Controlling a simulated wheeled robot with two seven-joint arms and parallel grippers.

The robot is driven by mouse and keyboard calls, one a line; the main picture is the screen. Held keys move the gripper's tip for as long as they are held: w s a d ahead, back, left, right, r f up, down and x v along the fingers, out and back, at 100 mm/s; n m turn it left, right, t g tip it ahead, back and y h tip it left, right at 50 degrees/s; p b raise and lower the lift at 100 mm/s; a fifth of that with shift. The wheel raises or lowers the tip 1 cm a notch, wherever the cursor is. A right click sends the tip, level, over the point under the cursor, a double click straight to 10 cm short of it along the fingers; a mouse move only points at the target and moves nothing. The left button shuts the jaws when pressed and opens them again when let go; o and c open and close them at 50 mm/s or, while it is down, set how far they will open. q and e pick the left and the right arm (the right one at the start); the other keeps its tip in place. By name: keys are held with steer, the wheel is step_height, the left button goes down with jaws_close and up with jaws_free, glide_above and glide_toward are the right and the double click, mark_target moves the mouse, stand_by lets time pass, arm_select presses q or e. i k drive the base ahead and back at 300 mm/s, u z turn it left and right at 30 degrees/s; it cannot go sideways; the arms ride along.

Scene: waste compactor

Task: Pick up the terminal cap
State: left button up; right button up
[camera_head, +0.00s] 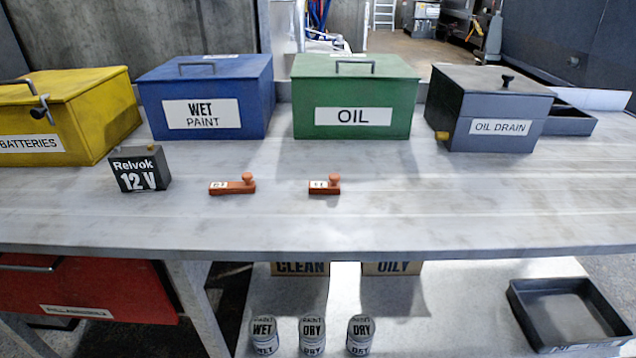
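Two small orange-red pieces with a round knob at one end and a white label at the other lie on the grey bench; they look like terminal caps. The left cap (233,187) lies right of the battery, and the right cap (325,187) lies near the bench's middle. Their labels are too small to read surely. A dark battery (140,169) marked "Relvok 12V" stands at the left, with a small yellowish terminal on top. Neither of my grippers shows in the head view.
A yellow batteries box (93,115), blue wet paint box (254,107), green oil box (355,94) and grey oil drain box (492,110) line the bench's back. The bench front (430,220) is clear. Below are several paint cans (312,336) and a black tray (568,314).

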mark_target(246, 186)
steer(key=k, duration=0.5)
steer(key=u, duration=1.35)
steer(key=i, duration=0.9)
steer(key=z, duration=2.4)
